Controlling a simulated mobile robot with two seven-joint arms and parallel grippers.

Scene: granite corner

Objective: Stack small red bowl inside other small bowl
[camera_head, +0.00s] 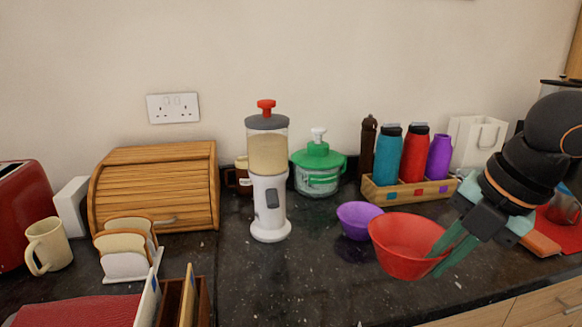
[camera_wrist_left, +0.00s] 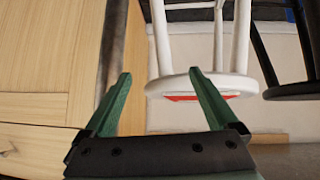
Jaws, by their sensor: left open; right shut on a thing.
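The small red bowl (camera_head: 400,248) is held in the air by my right gripper (camera_head: 441,258), which is shut on the right side of its wall. The bowl is tilted a little. A small purple bowl (camera_head: 358,221) stands upright on the dark counter, just left of and behind the red bowl. The red bowl's left rim comes close to the purple bowl's right side in the picture; I cannot tell whether they touch. My left gripper (camera_wrist_left: 160,100) is open and empty in the left wrist view, away from the bowls.
A white blender (camera_head: 268,190) stands left of the purple bowl, with a green-lidded chopper (camera_head: 318,168) behind. A wooden crate (camera_head: 405,191) of bottles is at the back right. The dark counter (camera_head: 300,285) in front is clear. A white stool (camera_wrist_left: 190,85) shows near my left gripper.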

